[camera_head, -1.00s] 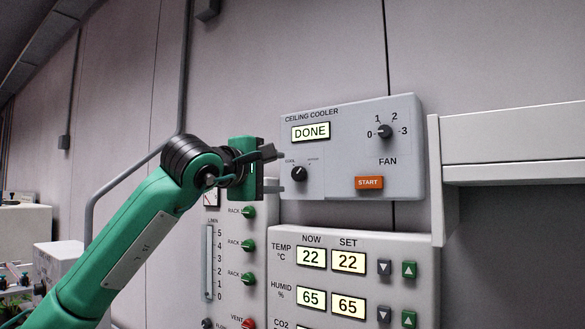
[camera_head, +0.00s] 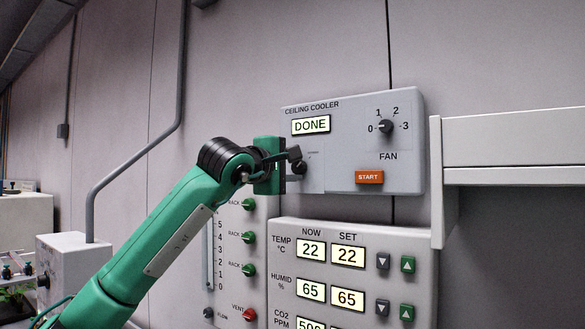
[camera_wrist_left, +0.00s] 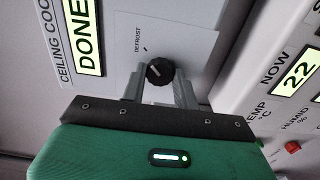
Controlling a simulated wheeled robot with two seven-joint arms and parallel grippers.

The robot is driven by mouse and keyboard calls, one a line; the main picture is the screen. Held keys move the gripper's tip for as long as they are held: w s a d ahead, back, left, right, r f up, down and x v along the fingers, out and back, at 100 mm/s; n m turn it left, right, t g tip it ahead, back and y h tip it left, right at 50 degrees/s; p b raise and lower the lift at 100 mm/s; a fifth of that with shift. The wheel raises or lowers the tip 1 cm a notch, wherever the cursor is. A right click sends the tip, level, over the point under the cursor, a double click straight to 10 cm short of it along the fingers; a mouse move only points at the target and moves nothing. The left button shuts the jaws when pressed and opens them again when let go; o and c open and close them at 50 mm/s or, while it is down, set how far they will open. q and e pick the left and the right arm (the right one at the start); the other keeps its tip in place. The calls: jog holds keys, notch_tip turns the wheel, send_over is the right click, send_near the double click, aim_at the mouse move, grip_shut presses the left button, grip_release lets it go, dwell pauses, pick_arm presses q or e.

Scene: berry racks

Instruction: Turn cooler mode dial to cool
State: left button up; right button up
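The ceiling cooler box (camera_head: 345,165) is on the wall, its display reading DONE. Its black mode dial (camera_wrist_left: 159,71) shows between my left fingers in the left wrist view, with the pointer line slanting up-left, roughly toward the DEFROST mark. The COOL label is hidden. My left gripper (camera_wrist_left: 160,86) is open, one finger on each side of the dial with only narrow gaps; I cannot tell if either touches. In the head view my left gripper (camera_head: 297,163) partly covers the dial. My right gripper is not in view.
The fan dial (camera_head: 386,127) and orange START button (camera_head: 369,177) sit to the right on the same box. Below are a climate panel (camera_head: 330,235) and a panel with green rack knobs (camera_head: 249,237). A white shelf (camera_head: 510,150) juts out at right.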

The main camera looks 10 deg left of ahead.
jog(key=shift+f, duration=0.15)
pick_arm(q)
jog(key=shift+f+n+b, duration=0.15)
jog(key=shift+n+b, duration=0.25)
jog(key=shift+b, duration=0.05)
jog(key=shift+n+b, duration=0.3)
jog(key=n+b, duration=0.2)
jog(key=shift+f+n, duration=0.1)
jog(key=shift+n, duration=0.2)
jog(key=n+b, duration=0.2)
jog(key=n, duration=0.1)
jog(key=shift+n, duration=0.3)
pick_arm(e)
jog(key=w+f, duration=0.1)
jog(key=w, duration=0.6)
pick_arm(q)
jog(key=n+b, duration=0.2)
jog(key=n, duration=0.2)
jog(key=n+b, duration=0.2)
jog(key=n, duration=0.3)
jog(key=shift+n+b, duration=0.5)
jog(key=shift+n, duration=0.2)
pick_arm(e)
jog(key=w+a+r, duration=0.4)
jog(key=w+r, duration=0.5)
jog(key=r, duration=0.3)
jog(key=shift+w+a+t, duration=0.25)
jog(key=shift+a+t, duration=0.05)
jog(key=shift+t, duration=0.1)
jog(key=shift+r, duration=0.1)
